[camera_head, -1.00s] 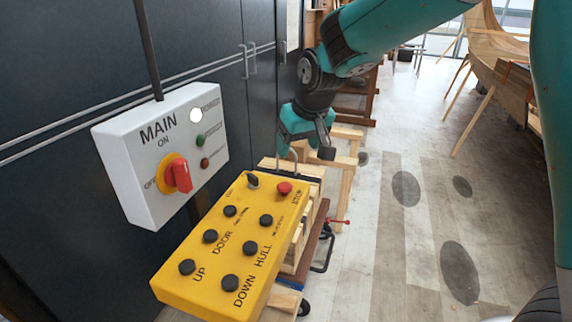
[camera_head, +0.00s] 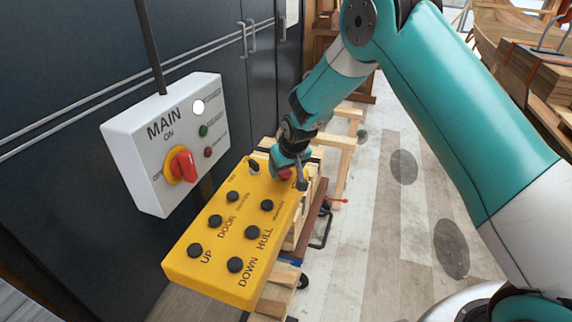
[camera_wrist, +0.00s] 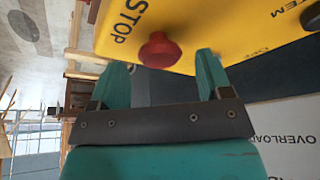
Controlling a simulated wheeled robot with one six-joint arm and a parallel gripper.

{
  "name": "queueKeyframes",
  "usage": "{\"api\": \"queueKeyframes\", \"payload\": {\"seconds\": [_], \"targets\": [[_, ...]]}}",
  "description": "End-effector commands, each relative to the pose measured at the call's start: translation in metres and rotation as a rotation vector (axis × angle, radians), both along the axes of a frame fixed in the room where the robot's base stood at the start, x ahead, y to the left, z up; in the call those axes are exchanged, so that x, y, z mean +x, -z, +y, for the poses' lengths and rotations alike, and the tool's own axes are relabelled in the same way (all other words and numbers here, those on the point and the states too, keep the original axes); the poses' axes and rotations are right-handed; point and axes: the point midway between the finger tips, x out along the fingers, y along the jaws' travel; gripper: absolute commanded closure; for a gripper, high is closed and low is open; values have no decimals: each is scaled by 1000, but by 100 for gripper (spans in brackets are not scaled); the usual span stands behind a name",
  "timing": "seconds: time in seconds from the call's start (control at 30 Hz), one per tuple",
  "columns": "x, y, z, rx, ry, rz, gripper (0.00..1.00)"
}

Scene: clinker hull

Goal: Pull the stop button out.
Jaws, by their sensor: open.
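The yellow control box (camera_head: 212,275) tilts up toward the camera, with the red stop button at its far right corner. The button (camera_wrist: 159,49) shows in the wrist view as a round red mushroom head beside the word STOP. I see gaps between the button and both fingers. Whether the fingertips reach past its head cannot be told.
Several black buttons (camera_head: 235,265) and a black selector (camera_head: 253,167) stand on the yellow box. A white main switch box (camera_head: 150,190) with a red rotary handle (camera_head: 183,164) hangs to the left. Wooden stands (camera_head: 342,150) are behind.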

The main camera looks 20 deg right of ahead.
Motion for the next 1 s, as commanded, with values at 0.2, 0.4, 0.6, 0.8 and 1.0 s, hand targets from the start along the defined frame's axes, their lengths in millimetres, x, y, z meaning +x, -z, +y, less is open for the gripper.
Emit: {"api": "queueKeyframes", "payload": {"seconds": [0.2,0.4,0.6,0.8,1.0], "targets": [[4,9,1,0,0,-1,28],[4,10,1,0,0,-1,28],[4,10,1,0,0,-1,70],[4,9,1,0,0,-2,97],[4,-1,1,0,0,-2,97]]}}
